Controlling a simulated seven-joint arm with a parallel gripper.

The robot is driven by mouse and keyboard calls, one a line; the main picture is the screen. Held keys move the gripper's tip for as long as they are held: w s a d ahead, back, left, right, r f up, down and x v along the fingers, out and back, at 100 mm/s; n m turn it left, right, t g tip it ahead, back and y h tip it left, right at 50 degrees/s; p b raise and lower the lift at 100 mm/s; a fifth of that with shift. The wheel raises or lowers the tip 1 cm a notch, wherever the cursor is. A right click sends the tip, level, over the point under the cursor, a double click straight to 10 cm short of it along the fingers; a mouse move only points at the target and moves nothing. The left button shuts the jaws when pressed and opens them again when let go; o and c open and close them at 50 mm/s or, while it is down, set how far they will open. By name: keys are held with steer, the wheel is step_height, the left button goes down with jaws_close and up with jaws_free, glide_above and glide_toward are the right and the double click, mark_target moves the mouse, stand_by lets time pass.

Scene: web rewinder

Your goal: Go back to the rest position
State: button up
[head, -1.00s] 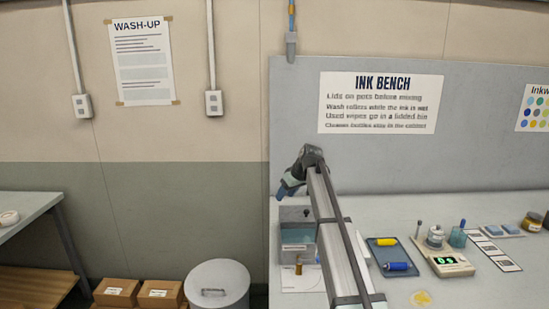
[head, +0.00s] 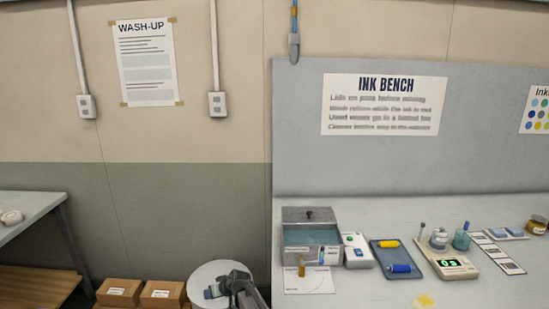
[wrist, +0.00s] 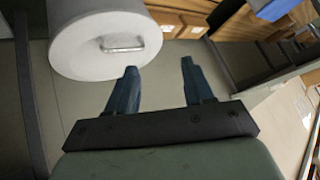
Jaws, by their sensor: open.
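My gripper (wrist: 158,82) is open in the wrist view, its two blue fingers apart with nothing between them. In the head view my gripper (head: 212,292) shows at the bottom, in front of the lidded grey bin (head: 217,268), with my arm folded low beside the bench's left end. In the wrist view the bin (wrist: 80,45) lies just beyond and left of the fingers. I cannot tell the exact gap between gripper and bin.
The ink bench (head: 330,296) holds a metal box (head: 310,255), a blue tray (head: 402,272) with yellow and blue rollers, a scale (head: 452,266) and pots. Cardboard boxes (head: 118,292) stand left of the bin. A side table (head: 30,205) is at far left.

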steer(key=s+a+f, duration=0.3)
steer(key=s+f, duration=0.2)
steer(key=f, duration=0.1)
steer(key=s+d+f+m+g+h, duration=0.2)
steer(key=s+d+f+g+h, duration=0.1)
steer(key=s+d+f, duration=1.7)
steer(key=s+d+m+g+h, duration=0.2)
steer(key=s+d+g, duration=0.2)
steer(key=s+d, duration=0.7)
steer(key=s+d+r+m+g+h, duration=0.1)
steer(key=s+d+g, duration=0.3)
steer(key=s+d, duration=0.8)
steer(key=s+m+h, duration=0.1)
steer(key=s, duration=0.7)
steer(key=shift+r+g, duration=0.3)
steer(key=shift+g, duration=0.1)
